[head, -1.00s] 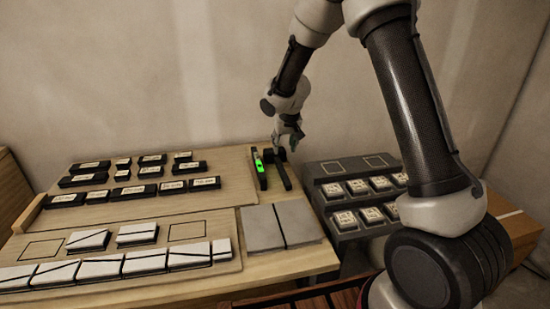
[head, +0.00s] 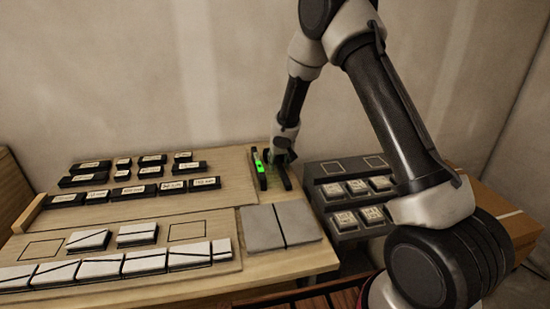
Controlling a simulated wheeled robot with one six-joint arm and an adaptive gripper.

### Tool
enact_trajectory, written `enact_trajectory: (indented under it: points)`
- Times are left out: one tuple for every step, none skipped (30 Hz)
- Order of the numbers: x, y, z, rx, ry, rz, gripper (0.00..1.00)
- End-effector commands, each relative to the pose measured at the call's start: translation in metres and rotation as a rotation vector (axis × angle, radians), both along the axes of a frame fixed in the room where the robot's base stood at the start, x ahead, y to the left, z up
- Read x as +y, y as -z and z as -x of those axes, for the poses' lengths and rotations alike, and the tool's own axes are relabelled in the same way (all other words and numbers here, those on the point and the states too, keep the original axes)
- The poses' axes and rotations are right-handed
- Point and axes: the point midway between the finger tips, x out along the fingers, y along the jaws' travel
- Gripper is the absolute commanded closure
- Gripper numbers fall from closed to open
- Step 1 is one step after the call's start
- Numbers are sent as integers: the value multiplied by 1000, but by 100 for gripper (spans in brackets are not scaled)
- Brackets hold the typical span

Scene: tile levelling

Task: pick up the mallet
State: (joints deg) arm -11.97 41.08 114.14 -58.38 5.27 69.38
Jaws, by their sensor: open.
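The mallet is a dark shape (head: 287,180) at the back right of the wooden table, just right of a black tool with a bright green face (head: 259,165). Only part of it shows; my gripper and forearm cover the rest. My gripper (head: 281,157) is open and low over the mallet's far part, pointing down. I cannot tell whether the fingers touch it or stand around it.
Two grey slabs (head: 262,228) lie in front of the mallet. A dark tray (head: 327,174) with several labelled blocks stands to the right. Black labelled blocks (head: 133,190) fill the left board, and white tiles (head: 95,268) line the front.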

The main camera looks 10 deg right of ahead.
Motion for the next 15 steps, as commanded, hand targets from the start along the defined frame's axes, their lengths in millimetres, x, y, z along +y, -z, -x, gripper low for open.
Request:
enact_trajectory:
  points:
    - [0, 0, 0, 0, 0, 0, 55]
    - [0, 0, 0, 0, 0, 0, 55]
    - [0, 0, 0, 0, 0, 0, 55]
    - [0, 0, 0, 0, 0, 0, 55]
    - [0, 0, 0, 0, 0, 0, 55]
    - [0, 0, 0, 0, 0, 0, 55]
    - [0, 0, 0, 0, 0, 1, 55]
    - [0, 0, 0, 0, -1, 1, 55]
    - [0, 1, 0, 0, 0, 1, 55]
    - [-1, 1, 0, 0, -1, 1, 55]
    - [-1, 1, 0, 0, -1, 1, 55]
    - [-1, 2, 0, 0, -1, 1, 55]
    - [-1, 3, 0, 1, 0, 1, 55]
    - [-1, 3, 0, 1, -1, 1, 55]
    - [-1, 3, 0, 1, 0, 1, 55]
